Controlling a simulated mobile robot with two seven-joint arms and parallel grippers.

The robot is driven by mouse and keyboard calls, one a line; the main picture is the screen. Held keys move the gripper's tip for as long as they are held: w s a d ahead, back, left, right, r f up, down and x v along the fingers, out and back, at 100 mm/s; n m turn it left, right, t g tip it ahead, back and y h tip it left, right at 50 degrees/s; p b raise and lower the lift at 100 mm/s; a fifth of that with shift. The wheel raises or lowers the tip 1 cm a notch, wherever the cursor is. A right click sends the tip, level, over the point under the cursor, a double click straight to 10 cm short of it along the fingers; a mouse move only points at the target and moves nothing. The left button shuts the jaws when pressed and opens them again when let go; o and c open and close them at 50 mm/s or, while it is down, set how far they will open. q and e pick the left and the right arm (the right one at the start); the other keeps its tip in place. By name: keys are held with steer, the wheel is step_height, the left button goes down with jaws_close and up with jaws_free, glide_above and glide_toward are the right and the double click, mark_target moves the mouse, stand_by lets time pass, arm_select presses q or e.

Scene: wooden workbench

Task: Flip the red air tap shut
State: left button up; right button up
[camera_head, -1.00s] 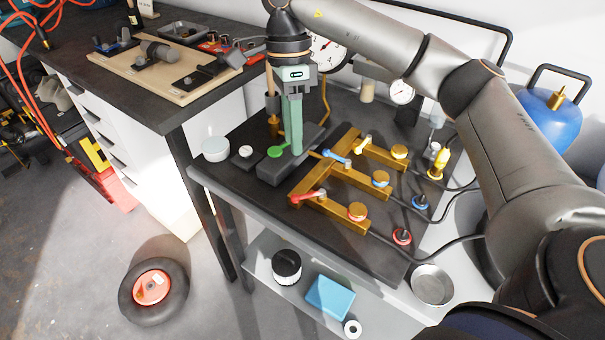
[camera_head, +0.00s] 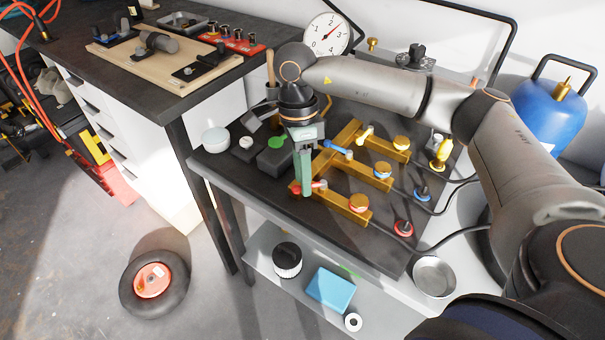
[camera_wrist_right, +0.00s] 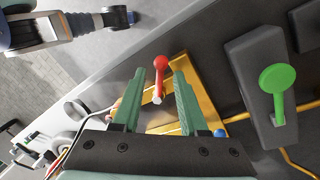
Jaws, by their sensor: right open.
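The red tap lever (camera_head: 320,185) sits on the front branch of the brass manifold (camera_head: 335,200), partly hidden behind my right gripper in the head view. My right gripper (camera_head: 306,192) is open, pointing down at this tap. In the right wrist view the red lever (camera_wrist_right: 161,68) shows between and just beyond the two green fingers of the right gripper (camera_wrist_right: 160,74), with a gap to each finger; contact is not seen. A blue lever (camera_head: 338,149) and a yellow lever (camera_head: 365,133) sit on the other branches. My left gripper is not in view.
A dark block with a green lever (camera_head: 276,142) lies left of the manifold; it also shows in the right wrist view (camera_wrist_right: 277,80). Brass knobs and hoses stand to the right. A dial gauge (camera_head: 327,33) and a blue tank (camera_head: 551,108) are behind.

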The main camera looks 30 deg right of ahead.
steer(key=shift+c, duration=0.2)
jaws_close()
stand_by(0.5)
